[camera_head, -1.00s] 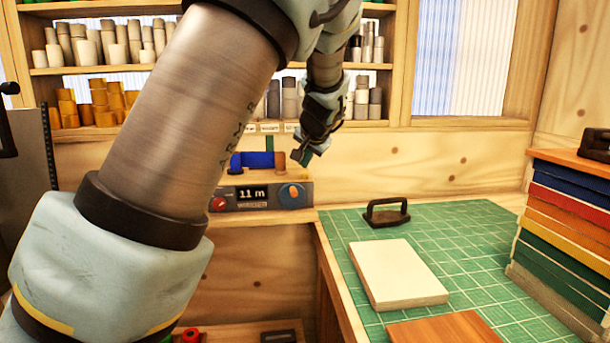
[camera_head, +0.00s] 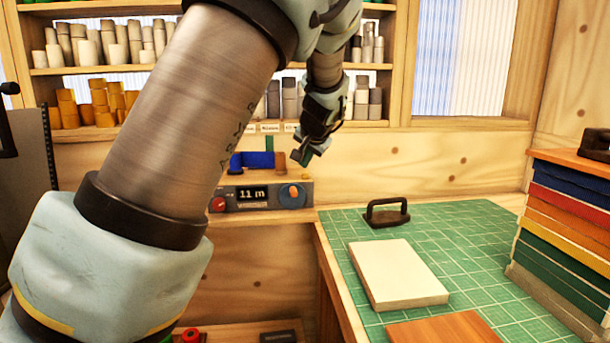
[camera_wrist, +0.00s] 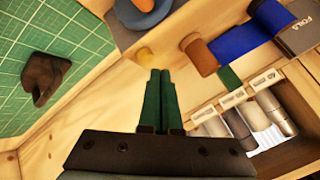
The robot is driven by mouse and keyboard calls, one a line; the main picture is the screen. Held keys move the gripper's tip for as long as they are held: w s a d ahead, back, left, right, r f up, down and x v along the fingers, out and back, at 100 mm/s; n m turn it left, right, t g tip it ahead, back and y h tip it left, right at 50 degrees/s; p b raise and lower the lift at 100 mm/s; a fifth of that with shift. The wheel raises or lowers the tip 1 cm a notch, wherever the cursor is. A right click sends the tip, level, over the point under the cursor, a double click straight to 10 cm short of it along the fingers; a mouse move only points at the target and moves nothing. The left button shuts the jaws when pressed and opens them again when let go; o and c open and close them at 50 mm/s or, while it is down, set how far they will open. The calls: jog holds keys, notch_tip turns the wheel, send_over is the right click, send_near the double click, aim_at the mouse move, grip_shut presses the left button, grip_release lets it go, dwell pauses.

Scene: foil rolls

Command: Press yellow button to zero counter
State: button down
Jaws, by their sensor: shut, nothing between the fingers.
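The counter (camera_head: 252,193) is on the front of the grey winder on the ledge and reads "11 m". A small round yellow button (camera_wrist: 145,53) shows in the wrist view, just beyond and slightly left of my fingertips. In the head view my gripper (camera_head: 302,157) hangs above the right part of the winder. I cannot tell whether the fingertips touch anything.
A red knob (camera_head: 217,204) and a blue dial with an orange handle (camera_head: 292,195) flank the counter. A blue roll (camera_head: 258,160) sits above. The green mat (camera_head: 460,235) holds a pale block (camera_head: 398,273) and a dark-handled tool (camera_head: 387,212). Shelves of rolls stand behind.

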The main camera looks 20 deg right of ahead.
dwell(0.3)
jog(key=shift+f+b, duration=0.35)
jog(key=shift+f, duration=0.1)
jog(key=shift+f+b, duration=0.4)
jog(key=shift+f, duration=0.05)
dwell(0.6)
dwell(0.4)
jog(key=shift+r+p, duration=0.65)
jog(key=shift+r, duration=0.3)
notch_tip(320, 180, up, 5)
jog(key=p, duration=0.3)
dwell(0.6)
